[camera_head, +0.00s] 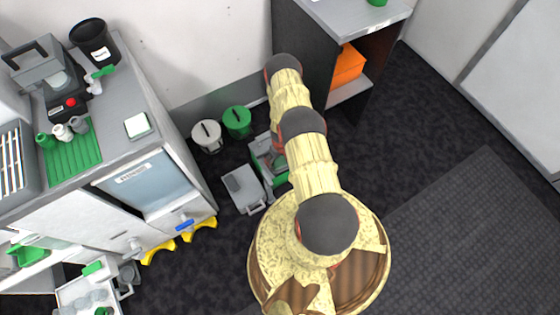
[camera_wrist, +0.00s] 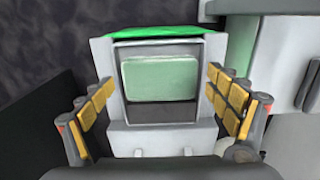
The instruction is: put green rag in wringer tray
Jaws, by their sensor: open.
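A pale green rectangular piece (camera_wrist: 159,78), which looks like the green rag, lies inside the grey wringer tray (camera_wrist: 106,100) in the wrist view. The tray's grey walls surround it, with a dark strip below it. My gripper (camera_wrist: 160,98) is open, one padded finger to each side of the tray, with nothing between the fingertips but the tray and rag below. In the head view the grey wringer with green parts (camera_head: 282,178) stands on the floor, partly behind my arm. My gripper is hidden there.
A grey container (camera_head: 243,190) stands left of the wringer, with white (camera_head: 207,136) and green (camera_head: 237,122) bins behind. A counter (camera_head: 115,152) at left holds a green mat (camera_head: 72,158) and a pale pad (camera_head: 138,126). A shelf (camera_head: 350,88) stands behind. The floor at right is clear.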

